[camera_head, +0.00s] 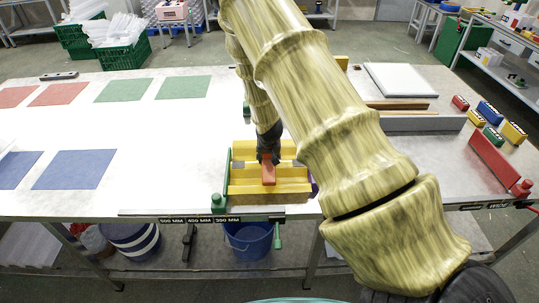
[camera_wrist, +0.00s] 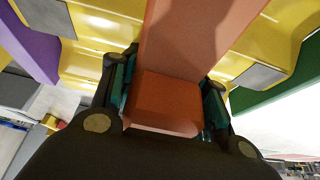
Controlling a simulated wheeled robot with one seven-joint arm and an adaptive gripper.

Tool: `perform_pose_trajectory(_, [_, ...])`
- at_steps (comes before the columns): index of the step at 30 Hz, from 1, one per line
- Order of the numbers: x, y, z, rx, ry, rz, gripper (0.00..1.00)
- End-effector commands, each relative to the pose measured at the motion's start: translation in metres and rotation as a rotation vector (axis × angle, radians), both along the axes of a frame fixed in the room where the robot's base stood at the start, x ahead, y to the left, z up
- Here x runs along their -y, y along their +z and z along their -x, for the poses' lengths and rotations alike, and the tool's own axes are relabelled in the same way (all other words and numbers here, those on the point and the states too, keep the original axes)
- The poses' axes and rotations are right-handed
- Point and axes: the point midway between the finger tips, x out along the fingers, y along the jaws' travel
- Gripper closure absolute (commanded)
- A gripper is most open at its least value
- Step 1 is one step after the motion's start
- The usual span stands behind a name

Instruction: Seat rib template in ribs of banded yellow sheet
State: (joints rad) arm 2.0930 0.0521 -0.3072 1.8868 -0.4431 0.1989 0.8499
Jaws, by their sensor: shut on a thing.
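The yellow corrugated sheet (camera_head: 292,186) lies near the front edge of the table, its ribs running left to right in the head view. Grey bands mark it; one shows at its left (camera_head: 238,165), and two show in the wrist view, including one at the right (camera_wrist: 258,78). The orange-red rib template (camera_head: 268,175) is a block in my gripper (camera_head: 268,156), over the sheet's middle. In the wrist view my gripper (camera_wrist: 166,98) has its teal pads on both sides of the template (camera_wrist: 165,110). The template's underside is hidden, so I cannot tell whether it sits in the ribs.
A green bar (camera_head: 219,200) borders the sheet's left side; a purple piece (camera_wrist: 30,40) borders the other. Red, green and blue squares (camera_head: 75,170) lie at left. A white slab (camera_head: 400,80), a grey bar (camera_head: 425,122) and a red bar (camera_head: 492,162) lie at right. My arm hides part of the table.

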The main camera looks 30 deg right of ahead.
Motion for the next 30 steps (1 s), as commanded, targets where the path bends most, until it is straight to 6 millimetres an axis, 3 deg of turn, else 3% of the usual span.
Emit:
perform_pose_trajectory(1, [-0.008, -0.031, 0.020, -0.048, 0.000, -0.012, 0.95])
perform_pose_trajectory(16, [-0.008, -0.045, 0.009, -0.061, -0.002, -0.013, 0.94])
perform_pose_trajectory(17, [-0.008, -0.046, 0.009, -0.062, -0.001, -0.012, 0.54])
perform_pose_trajectory(21, [-0.007, -0.048, 0.006, -0.065, -0.002, -0.012, 0.30])
perform_pose_trajectory(30, [-0.010, -0.031, 0.017, -0.039, 0.003, -0.012, 0.30])
